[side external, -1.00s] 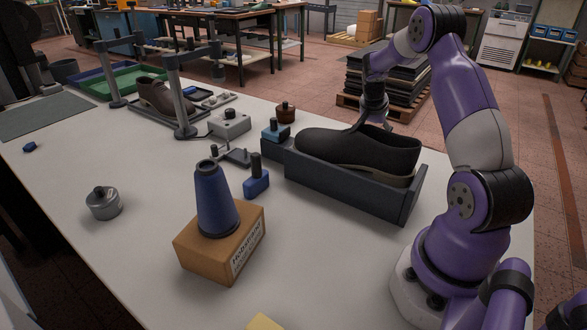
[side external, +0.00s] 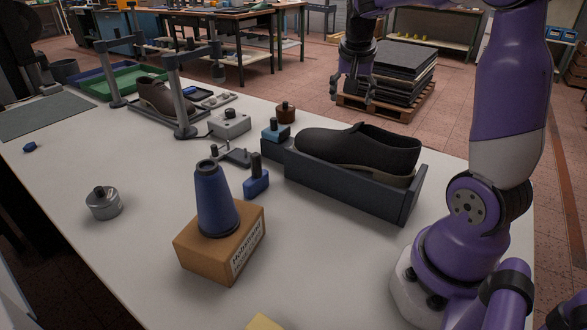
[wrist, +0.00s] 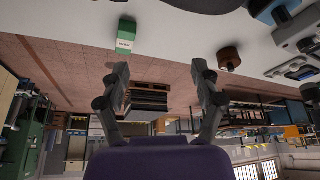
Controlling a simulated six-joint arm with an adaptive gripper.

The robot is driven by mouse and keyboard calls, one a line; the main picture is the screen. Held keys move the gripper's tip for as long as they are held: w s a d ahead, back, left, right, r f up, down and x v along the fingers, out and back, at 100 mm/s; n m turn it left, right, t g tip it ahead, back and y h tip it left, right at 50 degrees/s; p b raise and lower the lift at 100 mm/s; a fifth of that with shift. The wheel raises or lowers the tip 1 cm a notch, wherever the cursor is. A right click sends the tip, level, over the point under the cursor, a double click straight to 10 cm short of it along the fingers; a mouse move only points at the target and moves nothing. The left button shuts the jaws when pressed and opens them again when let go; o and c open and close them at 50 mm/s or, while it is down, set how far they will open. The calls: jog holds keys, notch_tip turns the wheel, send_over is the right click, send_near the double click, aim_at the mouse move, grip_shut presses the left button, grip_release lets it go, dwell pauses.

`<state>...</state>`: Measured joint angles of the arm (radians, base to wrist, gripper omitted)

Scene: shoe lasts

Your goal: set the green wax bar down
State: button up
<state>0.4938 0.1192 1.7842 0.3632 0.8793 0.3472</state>
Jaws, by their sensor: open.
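The green wax bar (wrist: 126,36), a green block with a white label, rests on the pale table near its edge in the wrist view. I cannot make it out in the side view, where the black shoe may hide it. My gripper (side external: 354,98) is raised beyond the far edge of the table in the side view. In the wrist view its two fingers (wrist: 161,78) are spread wide, with nothing between them, and stand apart from the bar.
A black shoe (side external: 350,147) lies in a dark grey holder (side external: 345,190). A brown knob (side external: 285,112) and a light blue tool (side external: 275,130) stand beside it. A blue cone (side external: 215,200) stands on a cardboard box (side external: 195,255). The table's front left is mostly clear.

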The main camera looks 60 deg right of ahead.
jog(key=s+a+n+t+y, duration=0.1)
jog(key=s+a+n, duration=0.1)
jog(key=a+n, duration=0.2)
jog(key=s+a+n+t+y, duration=0.1)
jog(key=s+a+n, duration=0.2)
jog(key=a, duration=0.8)
jog(key=s+a+n+t+y, duration=0.1)
jog(key=s+a+n+y, duration=0.1)
jog(key=a+n, duration=0.4)
jog(key=shift+s+a+r+t, duration=0.3)
jog(key=shift+s+a, duration=0.2)
jog(key=shift+a, duration=0.15)
